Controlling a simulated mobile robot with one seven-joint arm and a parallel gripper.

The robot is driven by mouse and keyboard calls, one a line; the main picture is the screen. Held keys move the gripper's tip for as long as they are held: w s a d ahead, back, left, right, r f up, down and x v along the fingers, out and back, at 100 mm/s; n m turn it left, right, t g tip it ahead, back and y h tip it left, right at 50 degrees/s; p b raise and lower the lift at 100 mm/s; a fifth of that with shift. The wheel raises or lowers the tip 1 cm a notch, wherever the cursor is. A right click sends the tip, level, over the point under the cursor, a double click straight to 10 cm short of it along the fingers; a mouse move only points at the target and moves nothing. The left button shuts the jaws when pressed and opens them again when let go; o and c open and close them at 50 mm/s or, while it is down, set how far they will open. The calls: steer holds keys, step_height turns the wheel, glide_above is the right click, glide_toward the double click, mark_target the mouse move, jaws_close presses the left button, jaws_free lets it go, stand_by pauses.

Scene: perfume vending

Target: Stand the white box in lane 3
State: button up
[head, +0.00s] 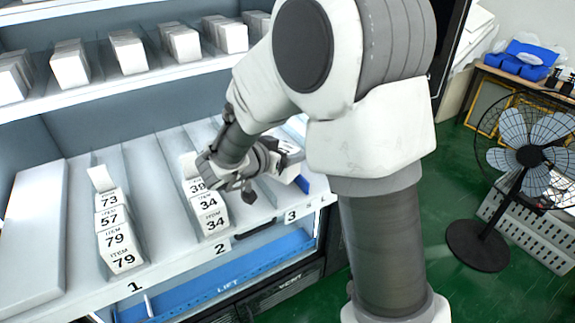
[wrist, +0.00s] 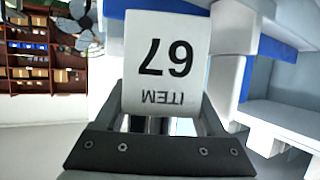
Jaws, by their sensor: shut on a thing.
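A white box marked ITEM 67 (wrist: 166,30) fills the middle of the wrist view, its print upside down there. My gripper (wrist: 162,122) is shut on it, with a finger at each side. In the head view, my gripper (head: 262,170) is over the shelf near lane 3, right of the lane 2 boxes. A white box face with dark print (head: 288,148) shows just beyond it, partly hidden by my arm. The lane 3 label (head: 291,215) is on the shelf's front edge. I cannot tell whether the held box touches the lane floor.
Lane 1 holds a row of white boxes (head: 120,251); lane 2 holds another row (head: 211,214), close left of my gripper. An upper shelf (head: 140,78) with more boxes runs above. A fan (head: 527,155) stands on the green floor at right.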

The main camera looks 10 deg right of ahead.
mark_target(288, 168)
steer(key=shift+s+a+f, duration=0.1)
steer(key=shift+a+f, duration=0.1)
steer(key=shift+a, duration=0.1)
steer(key=shift+f, duration=2)
steer(key=shift+f, duration=0.2)
steer(key=o, duration=1.1)
